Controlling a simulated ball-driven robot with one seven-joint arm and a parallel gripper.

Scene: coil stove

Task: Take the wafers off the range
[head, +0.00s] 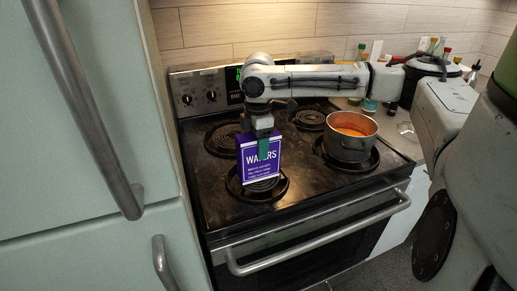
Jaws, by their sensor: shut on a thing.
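The wafers box (259,170) is purple with white lettering and stands upright over the front left coil burner (275,192) of the range (215,205). My gripper (264,144) comes down from above and is shut on the top of the box. One green fingertip lies against the box's front face and covers part of the lettering. The other finger is hidden behind the box. I cannot tell whether the bottom of the box touches the burner.
A steel pot (349,142) with orange contents stands on the front right burner. The oven handle (320,232) juts out in front. A pale green fridge (95,150) stands close on the left. Jars, bottles and a dark cooker (425,72) crowd the counter at right.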

